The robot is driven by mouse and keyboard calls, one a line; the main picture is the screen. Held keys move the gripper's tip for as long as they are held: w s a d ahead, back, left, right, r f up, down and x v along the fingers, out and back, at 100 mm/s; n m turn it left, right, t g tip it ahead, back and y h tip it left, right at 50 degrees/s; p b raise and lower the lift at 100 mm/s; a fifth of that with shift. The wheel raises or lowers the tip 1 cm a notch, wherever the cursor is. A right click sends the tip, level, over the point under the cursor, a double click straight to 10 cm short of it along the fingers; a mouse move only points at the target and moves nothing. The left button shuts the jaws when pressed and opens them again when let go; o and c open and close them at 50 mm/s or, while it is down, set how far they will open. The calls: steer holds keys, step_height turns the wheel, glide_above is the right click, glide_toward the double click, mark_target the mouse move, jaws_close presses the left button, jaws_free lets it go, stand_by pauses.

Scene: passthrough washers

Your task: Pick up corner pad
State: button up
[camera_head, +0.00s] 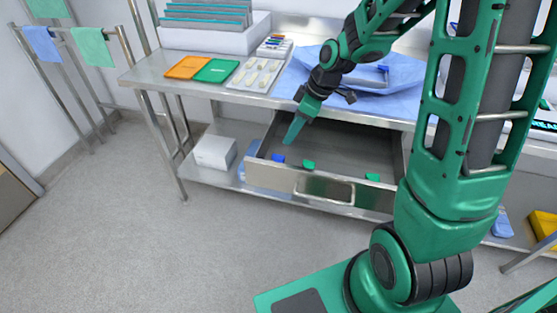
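Small pieces that may be corner pads lie in an open metal drawer (340,143) under the steel table: a blue piece (277,158) at the left, a green piece (309,164) beside it, and another green piece (373,177) further right. They are too small to tell which is the corner pad. My gripper (291,136) points down over the left part of the drawer, above and near the blue piece. It appears apart from the pieces. Its fingers are seen edge-on, so I cannot tell how far they are open.
The steel table (150,76) carries an orange pad (187,67), a green pad (216,70), a tray of pale items (257,75) and blue cloth (405,72). A white box (215,152) sits on the lower shelf. The floor in front is clear at left.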

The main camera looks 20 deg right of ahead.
glide_above(274, 155)
steer(key=s+d, duration=0.2)
steer(key=d, duration=0.1)
steer(key=f, duration=0.5)
steer(key=shift+w+a+f, duration=0.1)
steer(key=shift+a+f, duration=0.05)
steer(key=shift+a, duration=0.05)
steer(key=shift+a+x, duration=0.15)
steer(key=shift+x, duration=1.15)
steer(key=shift+a+x, duration=0.15)
steer(key=shift+x, duration=1.15)
jaws_close()
